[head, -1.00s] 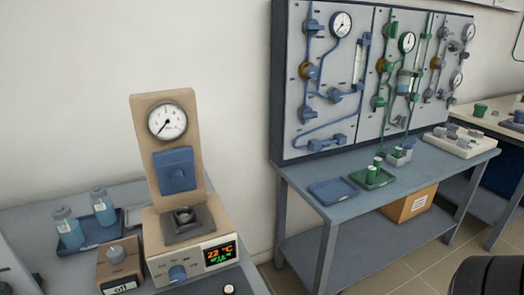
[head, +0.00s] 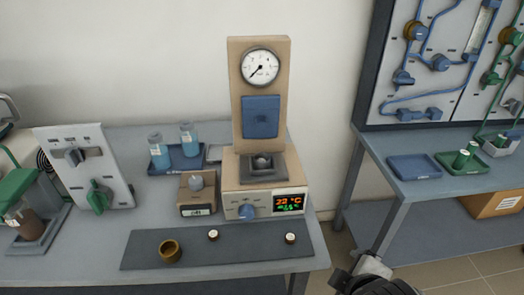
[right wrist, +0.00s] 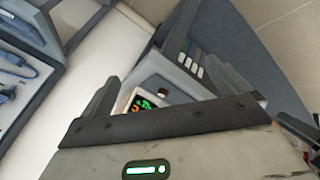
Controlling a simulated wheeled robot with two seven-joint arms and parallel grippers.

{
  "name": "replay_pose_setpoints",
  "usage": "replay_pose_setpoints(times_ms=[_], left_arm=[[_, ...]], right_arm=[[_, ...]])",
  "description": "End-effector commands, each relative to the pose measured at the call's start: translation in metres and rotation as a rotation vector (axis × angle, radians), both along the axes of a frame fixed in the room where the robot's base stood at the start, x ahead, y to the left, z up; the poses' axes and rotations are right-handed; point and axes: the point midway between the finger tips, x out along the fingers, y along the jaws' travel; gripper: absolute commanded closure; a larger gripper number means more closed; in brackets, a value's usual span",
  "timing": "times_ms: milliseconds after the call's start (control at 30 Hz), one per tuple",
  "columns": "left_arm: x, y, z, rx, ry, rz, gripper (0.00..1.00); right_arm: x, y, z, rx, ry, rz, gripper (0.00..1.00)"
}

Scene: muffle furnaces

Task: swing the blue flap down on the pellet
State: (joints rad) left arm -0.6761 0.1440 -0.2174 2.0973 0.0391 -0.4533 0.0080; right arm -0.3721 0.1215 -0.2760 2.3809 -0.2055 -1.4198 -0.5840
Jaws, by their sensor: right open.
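The furnace press (head: 235,205) stands on the left bench in the head view. Its blue flap (head: 261,116) is upright against the tan column, below a round gauge (head: 262,67). The pellet (head: 262,162) appears as a grey rounded piece in the dark square holder (head: 263,173) below the flap. In the right wrist view my right gripper (right wrist: 166,92) is open, with its fingers wide apart and nothing visible between them but background. Its red and green display (right wrist: 146,103) shows partly behind the gripper body. My left gripper is out of view.
A small box with a knob (head: 197,195) stands left of the press. Bottles on a blue tray (head: 188,158) stand behind it. A dark mat (head: 215,248) in front holds a brass cup (head: 170,251) and two small capped pieces. Another table (head: 430,205) stands right, across a floor gap.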

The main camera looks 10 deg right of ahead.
Motion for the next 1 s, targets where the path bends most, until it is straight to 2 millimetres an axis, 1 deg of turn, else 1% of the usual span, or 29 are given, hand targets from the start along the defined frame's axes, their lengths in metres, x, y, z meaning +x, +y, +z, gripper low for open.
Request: replay_pose_setpoints(times_ms=[33, 167, 200, 267, 300, 367, 400, 500, 600, 700, 767, 867, 1000], left_arm=[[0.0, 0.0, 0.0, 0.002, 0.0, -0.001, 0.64], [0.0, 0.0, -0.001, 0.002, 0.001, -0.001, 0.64], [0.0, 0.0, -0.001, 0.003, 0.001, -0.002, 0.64], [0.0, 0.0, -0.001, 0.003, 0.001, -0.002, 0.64], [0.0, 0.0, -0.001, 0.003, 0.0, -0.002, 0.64], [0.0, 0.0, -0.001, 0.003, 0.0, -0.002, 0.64], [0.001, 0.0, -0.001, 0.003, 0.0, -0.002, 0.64], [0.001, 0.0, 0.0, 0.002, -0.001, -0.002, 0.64], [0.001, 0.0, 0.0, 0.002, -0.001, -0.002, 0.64], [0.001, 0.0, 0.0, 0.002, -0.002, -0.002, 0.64], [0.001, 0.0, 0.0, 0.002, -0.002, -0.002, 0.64], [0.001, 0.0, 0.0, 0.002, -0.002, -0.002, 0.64], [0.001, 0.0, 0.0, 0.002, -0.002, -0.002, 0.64]], right_arm=[[0.016, 0.005, 0.01, -0.081, -0.048, 0.094, 0.0], [0.056, 0.02, 0.039, -0.361, -0.176, 0.367, 0.0], [0.07, 0.027, 0.051, -0.474, -0.224, 0.459, 0.0], [0.091, 0.039, 0.073, -0.674, -0.297, 0.603, 0.0], [0.105, 0.048, 0.09, -0.827, -0.344, 0.698, 0.0], [0.123, 0.063, 0.115, -1.067, -0.403, 0.824, 0.0], [0.132, 0.072, 0.132, -1.226, -0.433, 0.891, 0.0], [0.148, 0.093, 0.167, -1.579, -0.47, 1.007, 0.0], [0.155, 0.108, 0.191, -1.836, -0.473, 1.061, 0.0], [0.158, 0.117, 0.204, -1.985, -0.464, 1.083, 0.0], [0.161, 0.12, 0.208, -2.027, -0.458, 1.089, 0.0], [0.169, 0.121, 0.21, -2.048, -0.455, 1.09, 0.0], [0.193, 0.12, 0.209, -2.042, -0.453, 1.09, 0.0]])
